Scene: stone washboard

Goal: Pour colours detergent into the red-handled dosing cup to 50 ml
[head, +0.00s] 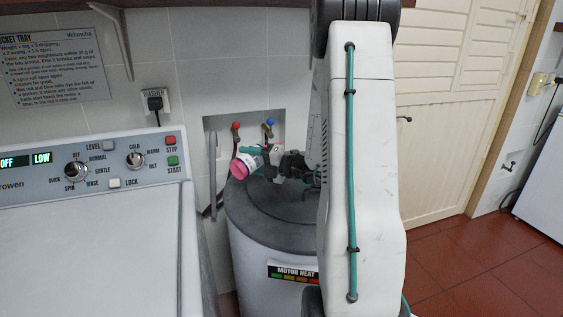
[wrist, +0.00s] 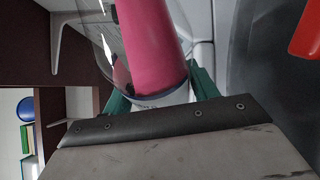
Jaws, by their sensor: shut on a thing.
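My gripper (head: 262,161) is over the dark lid of the grey drum in the head view. It is shut on a tilted container with a pink part (head: 241,166), which I take to be the colours detergent bottle. In the wrist view the green fingers of my gripper (wrist: 163,92) clasp a clear-walled vessel with a pink body (wrist: 152,45). A bright red piece (wrist: 307,35) shows at the upper right of the wrist view; I cannot tell whether it is the dosing cup's handle. No cup body or 50 ml mark can be made out.
The grey drum (head: 258,262) stands between the washing machine (head: 95,235) and my arm. A red tap (head: 236,125) and a blue tap (head: 269,122) sit in the wall recess behind my gripper. Open red-tiled floor (head: 480,265) lies at right.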

